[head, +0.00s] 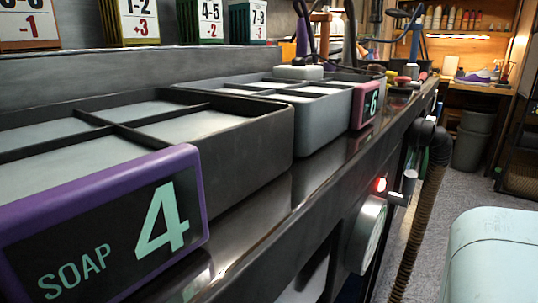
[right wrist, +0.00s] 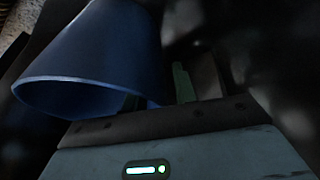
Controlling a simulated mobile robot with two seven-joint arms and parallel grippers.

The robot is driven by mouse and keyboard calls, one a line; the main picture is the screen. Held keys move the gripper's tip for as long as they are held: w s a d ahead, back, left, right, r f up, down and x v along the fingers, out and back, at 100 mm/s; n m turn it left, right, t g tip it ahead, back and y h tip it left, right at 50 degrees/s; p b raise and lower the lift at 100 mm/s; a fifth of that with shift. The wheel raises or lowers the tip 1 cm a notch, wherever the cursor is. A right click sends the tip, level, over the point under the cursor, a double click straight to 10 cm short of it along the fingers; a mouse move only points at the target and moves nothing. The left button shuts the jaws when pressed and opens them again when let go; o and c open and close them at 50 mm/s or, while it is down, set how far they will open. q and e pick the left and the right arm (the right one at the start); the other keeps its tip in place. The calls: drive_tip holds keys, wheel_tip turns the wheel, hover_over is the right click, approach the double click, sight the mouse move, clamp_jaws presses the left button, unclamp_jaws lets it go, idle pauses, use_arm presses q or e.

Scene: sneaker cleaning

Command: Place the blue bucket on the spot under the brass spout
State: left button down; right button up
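The blue bucket (right wrist: 100,45) is in the right wrist view, its round mouth turned toward the camera. My right gripper (right wrist: 158,88) is at the rim, with the bucket's wall seemingly between its fingers, one inside the mouth and one outside. Its palm hides part of the rim. The head view shows neither the bucket nor either gripper. I cannot make out the brass spout or the spot under it in either view.
A dark bench holds a divided tray with a purple "SOAP 4" sign (head: 110,225) and another tray with a pink "6" sign (head: 368,104). A ribbed hose (head: 422,215) hangs at the bench's front. Grey bins (head: 472,140) stand farther back.

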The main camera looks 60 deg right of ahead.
drive_tip(key=shift+f, duration=0.1)
drive_tip(key=p+v, duration=0.4)
drive_tip(key=v, duration=0.4)
drive_tip(key=shift+d+p, duration=0.2)
drive_tip(key=shift+p, duration=0.2)
drive_tip(key=shift+w, duration=0.1)
drive_tip(key=s+a+n+t+y, duration=0.1)
drive_tip(key=s+a+n+y, duration=0.1)
drive_tip(key=s+a, duration=0.5)
drive_tip(key=s+a+n+y, duration=0.1)
drive_tip(key=s+a+n, duration=0.1)
drive_tip(key=s+a, duration=0.5)
drive_tip(key=s+a+r+n+y, duration=0.1)
drive_tip(key=s+a+r, duration=0.1)
drive_tip(key=s, duration=0.7)
drive_tip(key=s+a+r+n, duration=0.2)
drive_tip(key=s+r, duration=0.3)
drive_tip(key=s, duration=0.4)
drive_tip(key=shift+a+y, duration=0.35)
drive_tip(key=shift+y, duration=0.05)
drive_tip(key=shift+s+d, duration=0.1)
drive_tip(key=shift+s, duration=0.15)
